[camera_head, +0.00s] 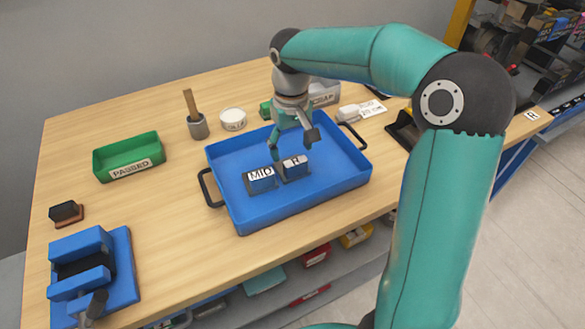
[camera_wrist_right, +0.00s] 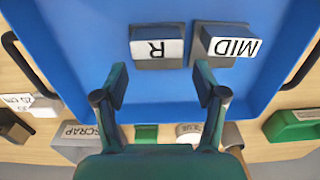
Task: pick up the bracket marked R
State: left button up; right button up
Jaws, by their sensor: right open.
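The bracket marked R (camera_head: 295,168) is a small dark and blue block with a white label. It stands in the blue tray (camera_head: 223,160), just right of the bracket marked MID (camera_head: 261,182). In the right wrist view the R bracket (camera_wrist_right: 157,62) lies just beyond my fingertips, roughly centred between them, with the MID bracket (camera_wrist_right: 222,44) close beside it. My right gripper (camera_head: 293,147) is open and empty over the tray, pointing down behind the R bracket. It also shows in the right wrist view (camera_wrist_right: 163,82). My left gripper is out of view.
A green bin labelled PASSED (camera_head: 128,157) stands left of the tray. A blue fixture (camera_head: 90,270) sits at the front left. A mallet (camera_head: 195,115), a white round container (camera_head: 233,120) and a SCRAP box (camera_head: 325,93) stand behind. The tray's front right is clear.

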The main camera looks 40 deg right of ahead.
aim_at(293, 160)
jog(key=f, duration=0.5)
jog(key=shift+s, duration=0.2)
jog(key=shift+c, duration=0.4)
jog(key=c, duration=1.1)
jog(key=shift+c, duration=0.8)
jog(key=shift+r, duration=0.2)
